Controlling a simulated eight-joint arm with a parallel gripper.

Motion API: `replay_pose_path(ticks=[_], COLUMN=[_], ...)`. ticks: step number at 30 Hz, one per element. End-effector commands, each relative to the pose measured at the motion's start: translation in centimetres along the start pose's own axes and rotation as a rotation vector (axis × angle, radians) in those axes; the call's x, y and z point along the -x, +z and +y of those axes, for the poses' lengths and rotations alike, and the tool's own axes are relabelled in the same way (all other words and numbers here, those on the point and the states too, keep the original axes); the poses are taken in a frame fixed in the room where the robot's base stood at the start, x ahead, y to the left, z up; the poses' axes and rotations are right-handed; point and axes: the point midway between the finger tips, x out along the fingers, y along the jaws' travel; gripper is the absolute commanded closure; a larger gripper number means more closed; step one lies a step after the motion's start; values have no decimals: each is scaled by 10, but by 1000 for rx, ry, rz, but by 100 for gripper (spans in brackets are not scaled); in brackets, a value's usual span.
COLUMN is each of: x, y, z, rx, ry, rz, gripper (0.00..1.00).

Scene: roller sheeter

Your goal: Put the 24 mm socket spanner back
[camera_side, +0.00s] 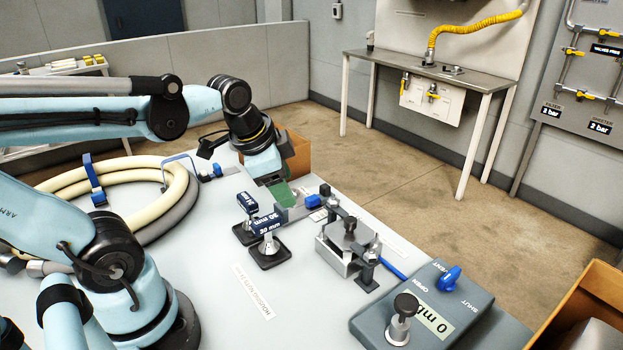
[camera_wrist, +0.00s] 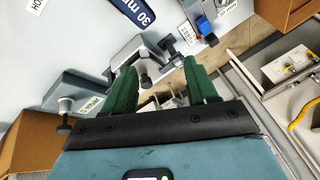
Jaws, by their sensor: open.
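Two socket spanners with dark blue labelled handles stand upright in black bases on the table. The rear one (camera_side: 248,203) has a small label that seems to read 24 mm, but I cannot be sure. The front one (camera_side: 268,222) reads 30 mm; its blue label also shows at the top of the wrist view (camera_wrist: 138,10). My gripper (camera_side: 287,194) is just behind and to the right of the spanners, above the table, with green fingers apart. In the wrist view my gripper (camera_wrist: 161,80) is open, with nothing held between the fingers.
A metal clamp-like device (camera_side: 345,248) stands right of the spanners. A grey box (camera_side: 425,305) with a blue valve handle is in front of it. A coiled hose (camera_side: 170,200) lies at left. A cardboard box (camera_side: 580,310) is at right.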

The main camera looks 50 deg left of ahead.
Motion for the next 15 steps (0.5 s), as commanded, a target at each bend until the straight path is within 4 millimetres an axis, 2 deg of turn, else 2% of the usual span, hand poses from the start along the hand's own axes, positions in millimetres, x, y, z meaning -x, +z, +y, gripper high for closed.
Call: replay_pose_path(ticks=[1, 6, 10, 15], x=[-2, -6, -8, -8], y=[-4, -14, -18, -20], z=[10, 31, 39, 41], rx=[81, 350, 463, 506], ry=[-6, -4, 9, 16], rz=[37, 146, 191, 205], gripper=[42, 42, 42, 42])
